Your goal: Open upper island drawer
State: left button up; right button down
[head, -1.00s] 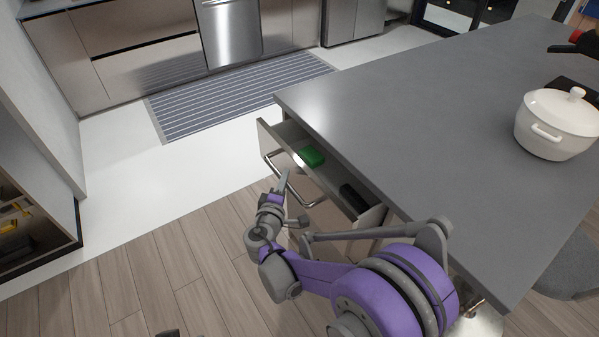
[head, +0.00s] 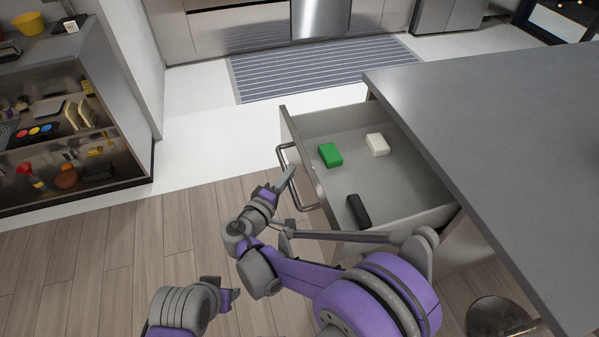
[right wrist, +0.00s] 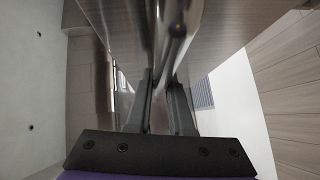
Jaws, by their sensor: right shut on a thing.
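The upper island drawer (head: 392,185) is pulled well out from under the grey countertop, so its interior shows in the head view. Its metal bar handle (head: 284,158) is on the front panel. My right gripper (head: 287,181) is shut on the handle. In the right wrist view the two fingers (right wrist: 160,100) reach up on either side of the bar handle (right wrist: 176,45). My left gripper (head: 229,293) is low in the head view, apart from the drawer; its jaw opening is unclear.
A green block (head: 330,155), a white block (head: 377,144) and a black object (head: 358,211) lie in the drawer. The island countertop (head: 490,130) is at right. A shelf unit (head: 130,170) stands at left. The wood floor (head: 110,260) between them is clear.

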jog(key=shift+s+a, duration=0.1)
jog(key=shift+a, duration=0.1)
jog(key=c, duration=0.8)
grip_release()
pick_arm(q)
jog(key=shift+s, duration=0.1)
